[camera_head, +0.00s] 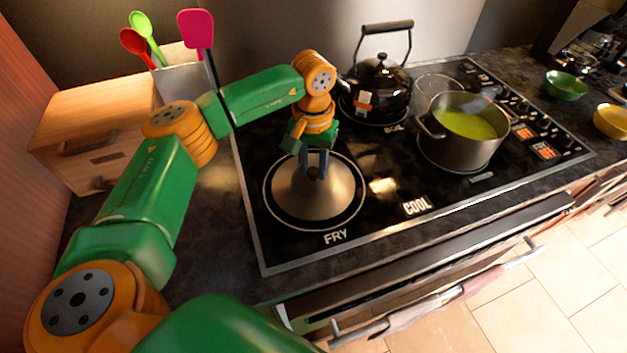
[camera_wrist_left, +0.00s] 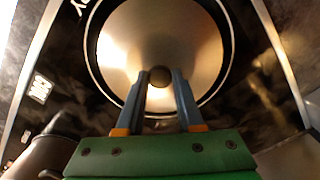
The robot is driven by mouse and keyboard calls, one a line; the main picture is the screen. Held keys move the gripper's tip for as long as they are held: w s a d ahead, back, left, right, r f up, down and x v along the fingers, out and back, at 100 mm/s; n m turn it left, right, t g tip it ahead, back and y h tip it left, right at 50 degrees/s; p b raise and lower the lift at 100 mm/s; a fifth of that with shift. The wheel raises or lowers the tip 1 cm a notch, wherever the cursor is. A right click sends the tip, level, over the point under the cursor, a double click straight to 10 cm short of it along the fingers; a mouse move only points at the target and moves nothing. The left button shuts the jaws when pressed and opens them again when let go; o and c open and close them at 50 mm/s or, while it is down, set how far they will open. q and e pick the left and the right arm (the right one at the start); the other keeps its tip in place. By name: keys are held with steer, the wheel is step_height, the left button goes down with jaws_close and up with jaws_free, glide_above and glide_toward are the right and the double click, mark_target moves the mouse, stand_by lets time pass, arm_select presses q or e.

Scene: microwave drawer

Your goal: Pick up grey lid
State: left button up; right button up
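The grey lid (camera_head: 291,191) is a shallow metal cone lying on the front-left burner marked FRY, inside its white ring. It also fills the upper middle of the left wrist view (camera_wrist_left: 130,45), with a dark round knob (camera_wrist_left: 160,76) at its centre. My left gripper (camera_head: 317,172) points down over the lid. In the left wrist view its two blue-grey fingers (camera_wrist_left: 161,78) stand close against both sides of the knob, with no clear gap. The lid's underside is hidden. My right gripper is not in view.
A black kettle (camera_head: 378,92) stands behind, and a pot (camera_head: 461,146) of green soup stands to the right on the black stovetop (camera_head: 394,240). A wooden box (camera_head: 95,118) and a utensil holder (camera_head: 186,80) are at the left. Bowls (camera_head: 566,86) sit far right.

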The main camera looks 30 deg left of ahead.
arm_select(q)
jaws_close()
stand_by(1.1)
